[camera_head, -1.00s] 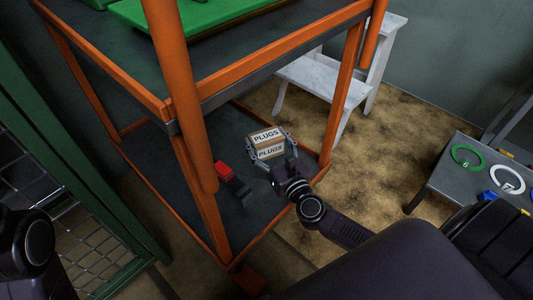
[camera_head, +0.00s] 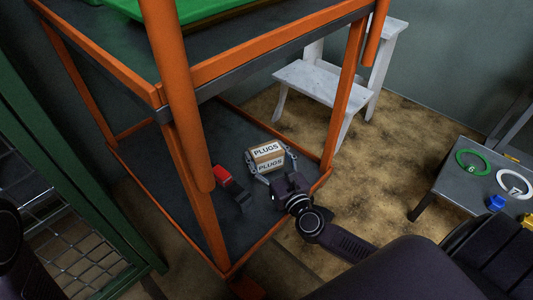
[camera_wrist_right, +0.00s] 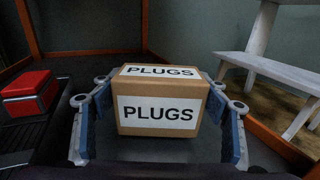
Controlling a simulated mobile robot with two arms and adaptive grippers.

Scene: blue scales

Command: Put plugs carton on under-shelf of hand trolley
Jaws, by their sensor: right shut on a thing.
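The plugs carton (camera_head: 267,158) is a small brown box with white PLUGS labels. It is over the dark under-shelf (camera_head: 178,168) of the orange-framed hand trolley (camera_head: 208,226). My right gripper (camera_head: 271,164) reaches in from the right, with a finger on each side of the carton. The right wrist view shows the carton (camera_wrist_right: 163,145) upright between the blue finger pads. Whether its bottom touches the shelf is hard to tell. My left gripper is not in view; only a dark part of my left arm shows at the left edge.
A red and black object (camera_head: 231,187) lies on the under-shelf left of the carton. Trolley posts and the upper shelf (camera_head: 127,43) enclose the space. A white step stool (camera_head: 320,80) stands behind. A grey table (camera_head: 470,185) with rings is at right. Green mesh (camera_head: 85,262) is at left.

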